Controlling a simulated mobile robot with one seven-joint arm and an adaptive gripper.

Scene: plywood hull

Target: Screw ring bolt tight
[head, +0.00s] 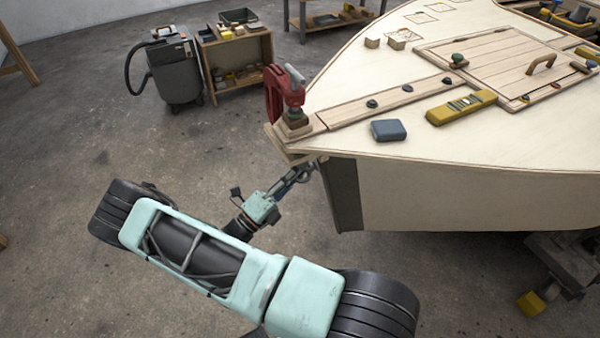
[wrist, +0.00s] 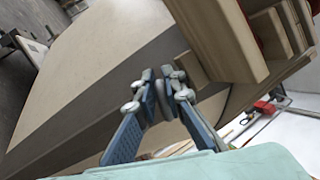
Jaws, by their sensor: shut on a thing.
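The pale plywood hull (head: 470,190) has a dark strip (head: 343,193) down its bow. My gripper (head: 312,168) reaches up to the top of this strip, just under the bow's tip. In the wrist view my gripper (wrist: 167,88) has its blue-grey fingers closed about a small grey rounded piece (wrist: 168,104) at the strip, which I take to be the ring bolt. The fingers cover most of it, so I cannot tell how deep it sits in the bow. In the head view the bolt is hidden.
A red clamp (head: 275,95) grips wooden blocks at the bow tip, just above my gripper. A blue-grey block (head: 388,130) and a yellow tool (head: 461,107) lie on the deck. A shop vacuum (head: 173,70) and a wooden shelf (head: 237,62) stand behind.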

